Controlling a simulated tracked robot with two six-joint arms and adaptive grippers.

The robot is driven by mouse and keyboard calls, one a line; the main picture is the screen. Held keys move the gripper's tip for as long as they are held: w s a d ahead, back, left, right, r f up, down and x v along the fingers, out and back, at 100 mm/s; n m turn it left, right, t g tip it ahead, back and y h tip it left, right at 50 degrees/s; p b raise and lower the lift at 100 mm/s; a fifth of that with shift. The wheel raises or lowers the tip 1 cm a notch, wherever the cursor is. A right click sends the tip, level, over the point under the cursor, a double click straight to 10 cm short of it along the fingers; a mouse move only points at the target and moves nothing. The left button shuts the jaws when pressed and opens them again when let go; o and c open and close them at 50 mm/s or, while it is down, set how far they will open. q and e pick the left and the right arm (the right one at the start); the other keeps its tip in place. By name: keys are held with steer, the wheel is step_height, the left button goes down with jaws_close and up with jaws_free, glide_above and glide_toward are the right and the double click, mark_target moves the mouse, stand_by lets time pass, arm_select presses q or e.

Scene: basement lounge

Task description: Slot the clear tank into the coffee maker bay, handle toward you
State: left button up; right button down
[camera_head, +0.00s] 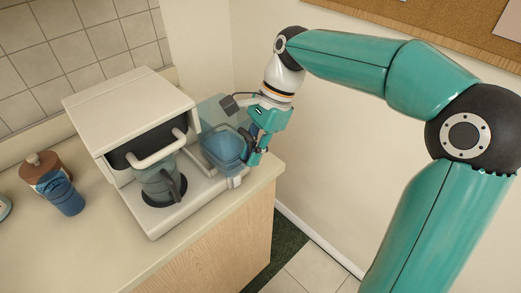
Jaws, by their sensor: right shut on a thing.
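The clear, blue-tinted tank (222,147) is at the right side of the white coffee maker (125,95), beside its body and above the right part of its base. I cannot tell whether the tank touches the base. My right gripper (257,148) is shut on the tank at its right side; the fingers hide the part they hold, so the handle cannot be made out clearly. My left gripper is not in view.
A grey see-through carafe (156,186) stands on the coffee maker's round plate, under a white bar handle. The counter's right edge is close to the machine, with a wall behind.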

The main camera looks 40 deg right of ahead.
mark_target(235, 138)
steer(key=shift+w+a+f+p, duration=0.15)
steer(key=shift+w+p, duration=0.65)
steer(key=shift+w, duration=0.75)
steer(key=w+p, duration=0.2)
steer(key=shift+w, duration=0.4)
steer(key=shift+w+a+p, duration=0.1)
steer(key=shift+w+p, duration=0.75)
steer(key=shift+w, duration=0.15)
steer(key=shift+f+b, duration=0.3)
steer(key=shift+f, duration=0.35)
steer(key=shift+f+b, duration=0.35)
steer(key=shift+f, duration=0.55)
steer(key=c, duration=1.1)
jaws_free()
steer(key=shift+o, duration=0.3)
steer(key=shift+f, duration=0.1)
